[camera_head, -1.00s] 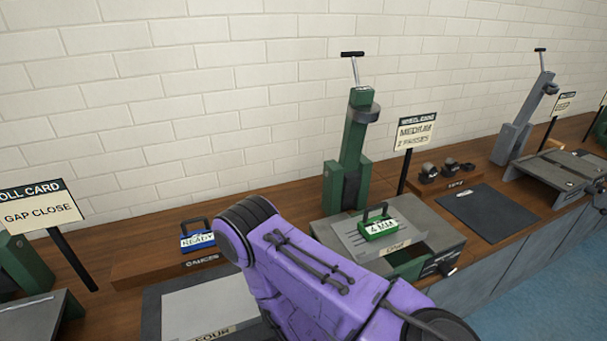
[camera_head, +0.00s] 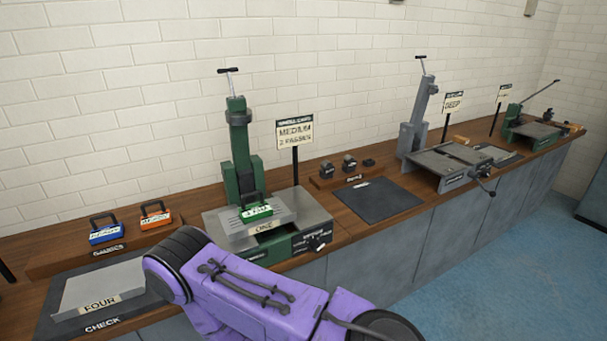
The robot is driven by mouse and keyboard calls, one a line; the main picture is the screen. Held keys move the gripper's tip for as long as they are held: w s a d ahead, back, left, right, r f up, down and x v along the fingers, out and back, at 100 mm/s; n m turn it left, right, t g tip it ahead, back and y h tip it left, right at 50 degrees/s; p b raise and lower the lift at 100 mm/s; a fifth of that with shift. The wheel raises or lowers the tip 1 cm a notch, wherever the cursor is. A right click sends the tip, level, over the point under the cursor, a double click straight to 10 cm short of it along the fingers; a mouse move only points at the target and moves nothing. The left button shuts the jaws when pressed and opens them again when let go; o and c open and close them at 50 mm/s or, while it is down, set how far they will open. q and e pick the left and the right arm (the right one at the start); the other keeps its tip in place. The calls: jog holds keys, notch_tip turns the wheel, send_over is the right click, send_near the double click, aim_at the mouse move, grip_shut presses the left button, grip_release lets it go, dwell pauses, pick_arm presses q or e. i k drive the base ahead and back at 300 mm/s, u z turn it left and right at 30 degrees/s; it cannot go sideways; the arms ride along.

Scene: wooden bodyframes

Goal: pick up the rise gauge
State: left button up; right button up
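Three handled blocks with white labels are in the head view. A blue one (camera_head: 107,234) and an orange one (camera_head: 155,217) stand side by side on the wooden gauges rack (camera_head: 62,263) at the left. A green one (camera_head: 257,211) sits on the plate marked ONE, in front of the green press. The small labels are too blurred for me to tell which block is the rise gauge. A purple arm link of mine crosses the lower middle. Neither of my grippers is in view.
A plate marked FOUR (camera_head: 85,303) lies on the dark CHECK mat (camera_head: 50,325) at the left. The green press (camera_head: 240,155) stands mid-bench. A dark mat (camera_head: 375,200) to its right is mostly bare. A grey machine (camera_head: 450,165) stands farther right. Blue floor is open in front.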

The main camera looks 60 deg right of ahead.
aim_at(255, 211)
jog(key=k, duration=0.3)
jog(key=z, duration=1.2)
